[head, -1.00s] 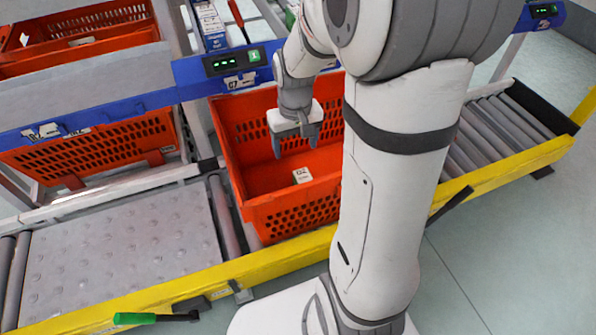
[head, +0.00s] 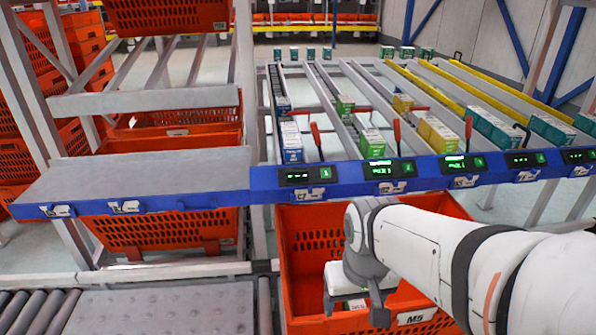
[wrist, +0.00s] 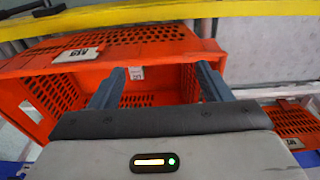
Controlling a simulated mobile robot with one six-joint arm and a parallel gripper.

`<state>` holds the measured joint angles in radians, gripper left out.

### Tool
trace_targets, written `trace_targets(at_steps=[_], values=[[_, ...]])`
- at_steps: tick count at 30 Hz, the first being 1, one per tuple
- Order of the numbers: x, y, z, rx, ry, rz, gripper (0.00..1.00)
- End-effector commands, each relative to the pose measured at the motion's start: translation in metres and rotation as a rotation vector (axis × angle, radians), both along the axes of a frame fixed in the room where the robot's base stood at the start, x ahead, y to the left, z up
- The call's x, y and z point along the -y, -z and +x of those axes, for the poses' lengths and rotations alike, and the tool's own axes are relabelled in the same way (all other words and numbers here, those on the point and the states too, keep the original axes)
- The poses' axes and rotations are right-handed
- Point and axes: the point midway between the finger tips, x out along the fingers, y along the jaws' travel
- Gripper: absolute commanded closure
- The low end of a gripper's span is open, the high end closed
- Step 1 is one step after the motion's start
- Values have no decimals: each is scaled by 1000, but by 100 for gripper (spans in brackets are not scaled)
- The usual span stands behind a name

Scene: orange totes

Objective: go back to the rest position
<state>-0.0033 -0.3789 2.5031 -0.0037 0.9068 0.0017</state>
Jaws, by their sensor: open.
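My gripper (head: 354,308) hangs over the orange tote (head: 308,250) on the conveyor, with its fingers pointing down into it. In the wrist view my gripper (wrist: 161,73) has its two dark fingers wide apart, with nothing held between them. The tote's orange wall (wrist: 150,36) fills the upper middle of that view. A small white item (wrist: 136,73) shows inside the tote beyond the fingers. In the head view my arm covers the tote's right part.
A blue rail (head: 300,190) with lit displays runs behind the tote. Above it, sloped lanes hold small boxes (head: 291,143). A grey shelf (head: 140,175) stands left, with more orange totes (head: 165,232) below. A flat conveyor section (head: 165,310) beside the tote is empty.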

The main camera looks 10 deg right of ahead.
Motion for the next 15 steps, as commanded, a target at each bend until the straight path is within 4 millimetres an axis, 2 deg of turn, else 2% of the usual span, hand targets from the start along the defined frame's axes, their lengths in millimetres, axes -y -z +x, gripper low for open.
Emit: trace_targets(at_steps=[1,15], values=[[0,-21,0,6,-1,0,29],[1,-181,0,72,-13,-3,29]])
